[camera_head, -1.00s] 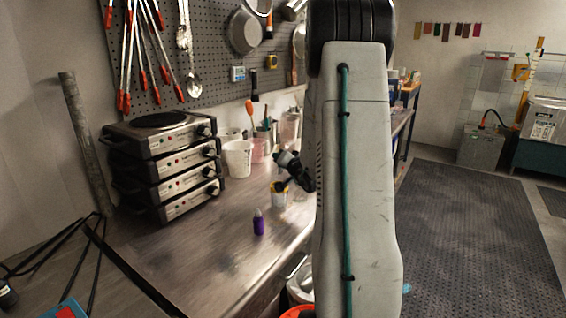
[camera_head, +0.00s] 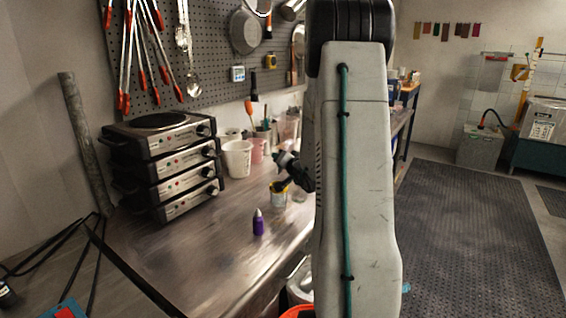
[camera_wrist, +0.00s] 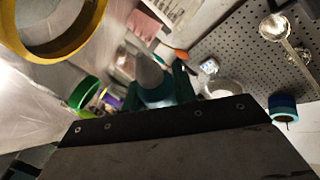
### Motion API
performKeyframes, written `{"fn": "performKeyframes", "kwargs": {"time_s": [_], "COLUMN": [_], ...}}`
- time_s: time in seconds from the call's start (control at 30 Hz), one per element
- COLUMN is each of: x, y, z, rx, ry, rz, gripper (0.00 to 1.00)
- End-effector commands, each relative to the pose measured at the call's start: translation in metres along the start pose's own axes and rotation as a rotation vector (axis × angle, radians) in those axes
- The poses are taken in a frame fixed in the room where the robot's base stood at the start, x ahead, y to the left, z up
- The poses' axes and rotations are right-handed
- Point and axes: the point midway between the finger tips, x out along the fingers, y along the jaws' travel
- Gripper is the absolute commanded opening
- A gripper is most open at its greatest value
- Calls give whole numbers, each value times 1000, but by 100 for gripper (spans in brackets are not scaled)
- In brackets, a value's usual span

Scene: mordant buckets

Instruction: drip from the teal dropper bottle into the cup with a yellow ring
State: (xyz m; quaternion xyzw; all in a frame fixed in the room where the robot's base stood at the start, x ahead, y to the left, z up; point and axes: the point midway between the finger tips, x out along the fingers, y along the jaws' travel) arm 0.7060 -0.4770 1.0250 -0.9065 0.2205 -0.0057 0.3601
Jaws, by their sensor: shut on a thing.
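My gripper (camera_wrist: 155,100) is shut on the teal dropper bottle (camera_wrist: 157,93), whose pale grey nozzle (camera_wrist: 149,69) sticks out past the fingers. The cup with a yellow ring (camera_wrist: 93,22) is at the upper left of the wrist view, its rim apart from the nozzle in the picture. In the head view this cup (camera_head: 279,198) stands on the bench, with my gripper (camera_head: 283,184) close above it. The bottle is not clearly visible there. I cannot tell whether the nozzle is over the cup's opening or whether any drop falls.
A purple bottle (camera_head: 258,225) stands in front of the cup. White (camera_head: 238,160) and pink (camera_head: 257,151) cups are behind, and stacked hotplates (camera_head: 165,170) are at left. A green ring (camera_wrist: 77,88) and a blue-ringed thing (camera_wrist: 284,106) show in the wrist view. The bench front is clear.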

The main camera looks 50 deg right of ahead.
Motion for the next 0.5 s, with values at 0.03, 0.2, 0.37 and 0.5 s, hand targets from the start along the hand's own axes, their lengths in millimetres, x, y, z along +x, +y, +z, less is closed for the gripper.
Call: {"fn": "performKeyframes", "kwargs": {"time_s": [0.03, 0.2, 0.37, 0.5], "x": [0, 0, 0, -1], "y": [0, 0, -3, -6], "z": [0, 0, -4, -8], "rx": [0, 0, 62, 173], "ry": [0, 0, -44, -122], "rz": [0, 0, 25, 74], "gripper": [6, 6, 6, 6]}}
